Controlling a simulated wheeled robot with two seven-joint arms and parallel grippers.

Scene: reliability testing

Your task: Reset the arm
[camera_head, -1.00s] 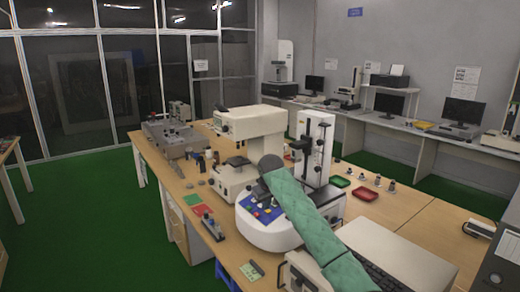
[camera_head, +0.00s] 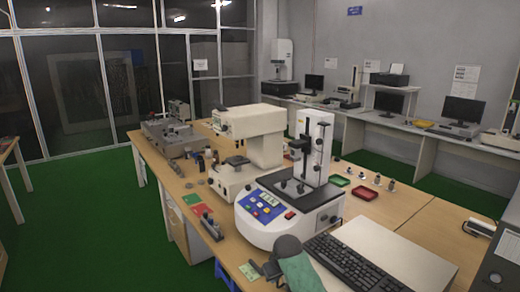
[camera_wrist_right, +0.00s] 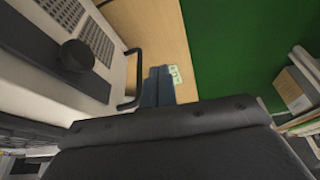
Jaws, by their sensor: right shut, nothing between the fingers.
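My right arm, in a green quilted sleeve, comes in at the bottom of the head view. My right gripper (camera_head: 270,269) is at its dark end, low in the picture by the table's front edge, in front of the tester (camera_head: 275,232) with the blue button panel. In the right wrist view the two dark fingers (camera_wrist_right: 158,88) of this gripper lie side by side, shut and empty, with the table edge and green floor beyond. My left gripper is not in view.
A keyboard (camera_head: 350,262) lies on a white case just right of my right arm. A small green-and-white card (camera_head: 250,271) lies left of the gripper. A measuring machine (camera_head: 250,125), red tray (camera_head: 365,193) and green tray (camera_head: 340,180) stand farther back.

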